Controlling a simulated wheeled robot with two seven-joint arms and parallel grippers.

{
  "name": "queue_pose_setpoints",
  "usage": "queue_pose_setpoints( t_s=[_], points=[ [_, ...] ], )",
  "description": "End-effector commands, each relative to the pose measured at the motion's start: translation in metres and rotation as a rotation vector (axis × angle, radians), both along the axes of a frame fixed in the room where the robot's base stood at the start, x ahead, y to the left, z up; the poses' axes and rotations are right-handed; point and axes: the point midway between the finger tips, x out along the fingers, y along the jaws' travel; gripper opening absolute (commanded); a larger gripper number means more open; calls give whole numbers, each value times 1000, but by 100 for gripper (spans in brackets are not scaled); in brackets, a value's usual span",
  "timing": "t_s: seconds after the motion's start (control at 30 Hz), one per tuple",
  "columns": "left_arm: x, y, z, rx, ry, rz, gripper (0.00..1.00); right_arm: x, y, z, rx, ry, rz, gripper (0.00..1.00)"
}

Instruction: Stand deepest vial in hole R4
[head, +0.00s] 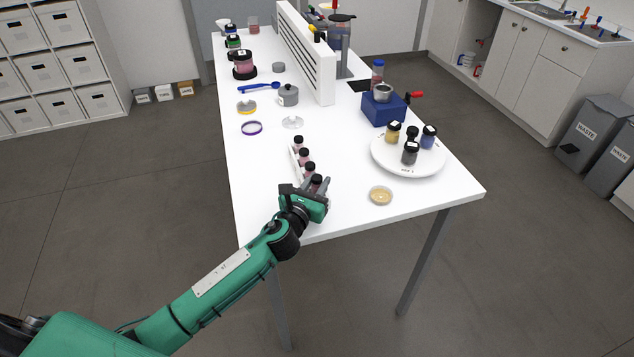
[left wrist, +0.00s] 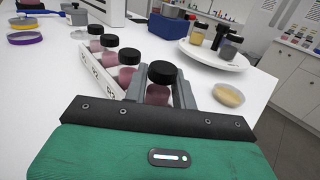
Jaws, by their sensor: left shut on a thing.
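A narrow white rack (head: 294,158) (left wrist: 98,79) lies along the left part of the table's near end. Three black-capped vials with pinkish contents stand along it: a far vial (head: 298,146), a middle vial (head: 304,158) and a nearer vial (head: 309,170). They also show in the left wrist view, the nearer one (left wrist: 127,75) beside my finger. My left gripper (head: 318,186) (left wrist: 160,95) is shut on another black-capped vial (left wrist: 158,93), a deeper pink-red and upright, at the rack's near end. The gripper hides its base and hole R4, so I cannot tell if it is seated.
A round white turntable (head: 388,158) with several jars stands to the right. A shallow tan dish (head: 381,196) lies near the front edge. A blue device (head: 383,110) and a white slatted divider (head: 305,55) stand farther back. The table between rack and dish is clear.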

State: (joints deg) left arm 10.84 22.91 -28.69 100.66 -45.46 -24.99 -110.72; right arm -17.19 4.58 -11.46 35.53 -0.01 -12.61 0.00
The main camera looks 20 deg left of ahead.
Motion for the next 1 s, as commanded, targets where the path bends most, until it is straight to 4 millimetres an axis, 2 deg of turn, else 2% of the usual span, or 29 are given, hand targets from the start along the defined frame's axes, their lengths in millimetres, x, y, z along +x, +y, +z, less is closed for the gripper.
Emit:
queue_pose_setpoints(
  t_s=[0.37,0.4,0.5,0.53,0.83,1.0],
  points=[
    [0,0,-11,1,0,0,5,0,0,-8,0,0,0,52],
    [0,0,-10,1,0,0,29,0,0,-8,0,0,0,52],
    [0,0,-10,1,0,0,48,0,0,-7,0,0,0,52],
    [0,0,-10,1,0,0,52,0,0,-7,0,0,0,52],
    [-1,0,-10,1,0,0,52,0,0,-8,0,0,0,52],
    [-16,2,-11,2,1,-1,52,0,0,-11,0,0,0,52]
  ],
)
